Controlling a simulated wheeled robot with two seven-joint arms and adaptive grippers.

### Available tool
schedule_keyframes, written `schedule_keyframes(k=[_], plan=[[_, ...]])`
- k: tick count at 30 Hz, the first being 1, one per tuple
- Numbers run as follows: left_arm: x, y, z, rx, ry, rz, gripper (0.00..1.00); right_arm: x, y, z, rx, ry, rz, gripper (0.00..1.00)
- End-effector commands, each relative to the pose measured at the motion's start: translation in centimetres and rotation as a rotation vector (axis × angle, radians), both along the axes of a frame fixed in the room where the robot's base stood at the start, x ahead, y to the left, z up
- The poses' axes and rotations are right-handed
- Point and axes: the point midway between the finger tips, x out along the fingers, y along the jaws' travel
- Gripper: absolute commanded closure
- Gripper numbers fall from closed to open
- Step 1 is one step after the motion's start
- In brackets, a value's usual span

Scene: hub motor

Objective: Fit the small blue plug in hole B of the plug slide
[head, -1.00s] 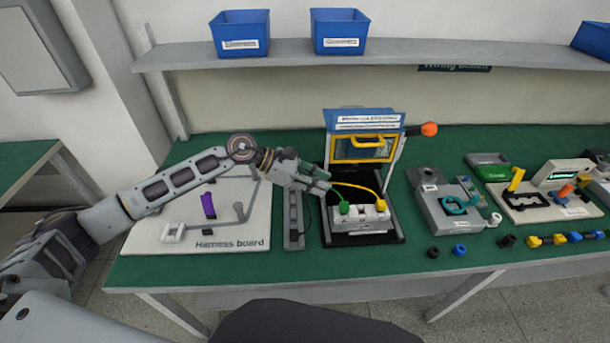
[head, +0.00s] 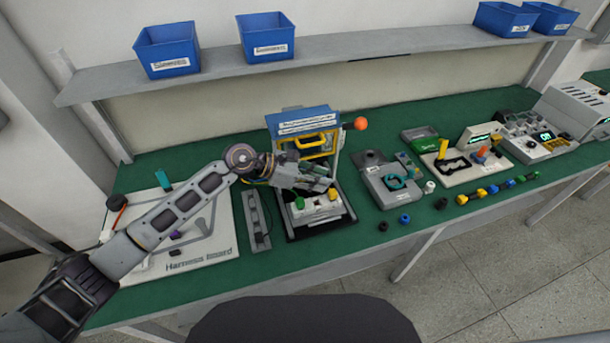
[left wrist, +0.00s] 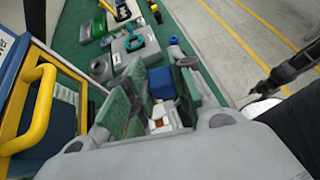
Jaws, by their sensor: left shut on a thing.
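My left gripper (head: 322,184) is over the back of a white block with a green plug (head: 299,203) and a yellow plug (head: 333,194); I take this block (head: 318,206) to be the plug slide. In the left wrist view the green-padded fingers (left wrist: 155,92) are shut on a small blue piece (left wrist: 162,83), which looks like the small blue plug. The piece is hidden in the head view. White and orange parts show below it in the wrist view. The holes and their letters cannot be made out.
A fixture with a yellow handle (head: 312,142) and an orange knob (head: 361,124) stands right behind the block. A grey strip (head: 257,220) and the harness board (head: 205,258) lie to the left. A grey device (head: 388,183) and blue and black rings (head: 405,218) lie to the right.

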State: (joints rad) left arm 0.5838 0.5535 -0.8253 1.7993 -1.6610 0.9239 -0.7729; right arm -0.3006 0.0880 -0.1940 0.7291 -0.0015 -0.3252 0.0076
Motion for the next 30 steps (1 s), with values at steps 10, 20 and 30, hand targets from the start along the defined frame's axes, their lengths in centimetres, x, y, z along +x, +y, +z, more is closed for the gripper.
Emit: schedule_keyframes(k=[10,20,30], plan=[[2.2,-1.9,-2.3,-0.003,0.005,0.057,0.94,-3.5,0.2,-0.3,0.003,0.032,0.003,0.60],[4.8,0.7,-6.3,-0.001,0.001,0.144,0.94,-4.3,0.0,-0.7,0.007,0.010,0.008,0.60],[4.8,0.7,-6.2,-0.001,-0.001,0.156,0.94,-4.2,0.0,-0.7,0.008,0.004,0.010,0.60]])
